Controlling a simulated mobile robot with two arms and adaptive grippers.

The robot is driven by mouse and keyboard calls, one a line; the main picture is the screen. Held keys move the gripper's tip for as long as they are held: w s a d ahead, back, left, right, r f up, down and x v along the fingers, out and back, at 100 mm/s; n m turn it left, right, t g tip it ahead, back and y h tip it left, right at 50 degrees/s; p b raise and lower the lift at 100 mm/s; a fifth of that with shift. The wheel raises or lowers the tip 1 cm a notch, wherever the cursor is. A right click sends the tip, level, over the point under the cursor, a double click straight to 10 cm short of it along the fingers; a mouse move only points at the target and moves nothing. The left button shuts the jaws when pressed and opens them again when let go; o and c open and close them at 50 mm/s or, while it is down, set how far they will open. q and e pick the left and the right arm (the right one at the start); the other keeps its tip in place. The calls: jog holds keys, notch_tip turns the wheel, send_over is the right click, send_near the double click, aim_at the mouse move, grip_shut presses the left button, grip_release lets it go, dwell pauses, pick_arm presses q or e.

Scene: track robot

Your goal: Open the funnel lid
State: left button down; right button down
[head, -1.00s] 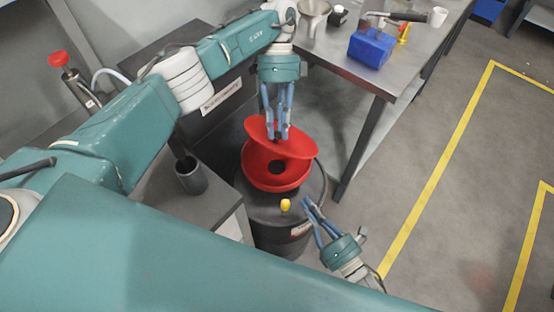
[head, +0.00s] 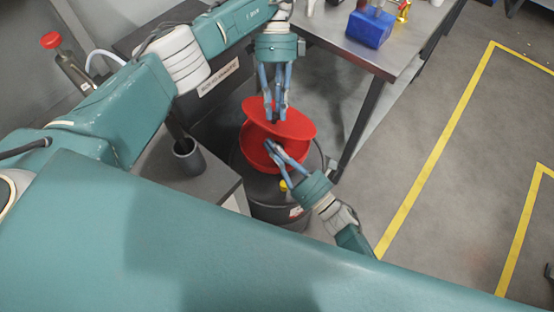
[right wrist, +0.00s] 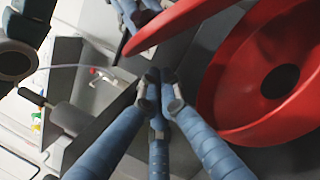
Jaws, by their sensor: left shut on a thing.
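The red funnel lid (head: 290,128) is raised and tilted above the red funnel bowl (head: 256,158), which sits on a dark drum (head: 265,210). My left gripper (head: 275,114) points down from above and is shut on the lid's far part. My right gripper (head: 270,147) comes up from the lower right, its tips over the bowl just below the lid in the head view.
A yellow piece (head: 284,186) is on the drum's front side, partly behind my right gripper. A metal table (head: 380,55) with a blue box (head: 369,28) stands behind at right. A grey cup (head: 188,157) is on the left cabinet. The floor at right is clear.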

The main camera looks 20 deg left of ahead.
pick_arm(q)
jog(key=shift+d, duration=0.1)
pick_arm(e)
jog(key=shift+w+d+r, duration=0.15)
jog(key=shift+w+r, duration=0.25)
jog(key=shift+r, duration=0.3)
jog(key=shift+r, duration=0.1)
jog(key=shift+w+d+r, duration=0.1)
jog(key=shift+w+r, duration=0.25)
jog(key=shift+r, duration=0.15)
pick_arm(q)
jog(key=c, duration=1.7)
grip_release()
jog(key=shift+c, duration=0.2)
jog(key=shift+o, duration=0.9)
jog(key=shift+w, duration=0.1)
pick_arm(e)
jog(key=shift+w+d, duration=0.1)
